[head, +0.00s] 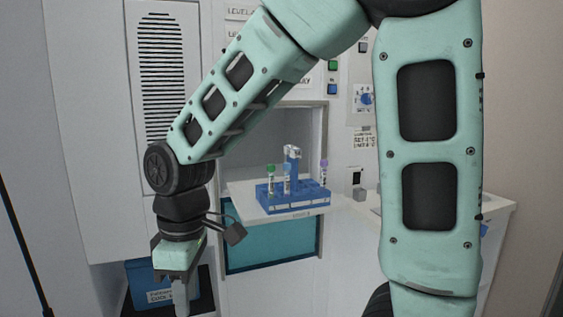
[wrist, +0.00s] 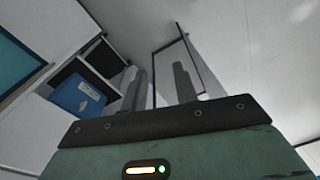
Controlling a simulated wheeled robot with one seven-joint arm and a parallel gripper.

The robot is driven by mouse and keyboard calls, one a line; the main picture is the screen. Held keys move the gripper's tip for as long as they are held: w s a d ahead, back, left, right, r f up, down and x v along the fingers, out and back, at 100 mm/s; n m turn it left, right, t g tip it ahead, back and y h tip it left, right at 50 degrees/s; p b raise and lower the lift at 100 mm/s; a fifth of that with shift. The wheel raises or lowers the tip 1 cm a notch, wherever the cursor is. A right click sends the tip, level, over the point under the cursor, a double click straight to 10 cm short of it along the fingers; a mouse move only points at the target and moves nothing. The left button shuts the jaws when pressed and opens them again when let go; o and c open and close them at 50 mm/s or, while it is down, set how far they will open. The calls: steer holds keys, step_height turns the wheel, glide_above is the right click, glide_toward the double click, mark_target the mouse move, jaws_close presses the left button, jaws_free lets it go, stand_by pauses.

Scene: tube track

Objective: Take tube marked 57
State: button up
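A blue rack (head: 300,199) stands on a white pull-out shelf in the head view. It holds a green-capped tube (head: 271,177), a tube with a pale blue cap (head: 287,178) and a purple-capped tube (head: 323,172). The marks on the tubes are too small to read, so I cannot tell which is 57. My gripper (head: 180,298) hangs pointing down, left of and well apart from the rack. In the wrist view the two fingers of my gripper (wrist: 161,80) stand apart with nothing between them. The rack and tubes do not show there.
The white shelf (head: 245,211) juts out of an opening in the cabinet, above a teal panel (head: 270,250). A blue labelled box (head: 146,272) sits low behind my gripper; it also shows in the wrist view (wrist: 78,97). My own arm covers part of the right side.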

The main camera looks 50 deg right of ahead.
steer(key=w+d+r+p, duration=0.4)
steer(key=d+r+p, duration=0.15)
steer(key=r, duration=0.35)
step_height(320, 180, up, 20)
steer(key=p, duration=1.7)
glide_above(287, 167)
steer(key=w, duration=0.1)
steer(key=shift+n+h, duration=0.3)
steer(key=shift+h, duration=0.1)
steer(key=f, duration=0.4)
steer(key=f+p, duration=0.1)
steer(key=f, duration=0.2)
steer(key=f+p, duration=0.1)
steer(key=f, duration=0.3)
steer(key=shift+d+f, duration=0.3)
steer(key=shift+d, duration=0.1)
steer(key=f+p, duration=0.2)
steer(key=f, duration=0.2)
steer(key=shift+s+f, duration=0.1)
steer(key=shift+s, duration=0.1)
steer(key=shift+f, duration=0.7)
steer(key=c, duration=0.5)
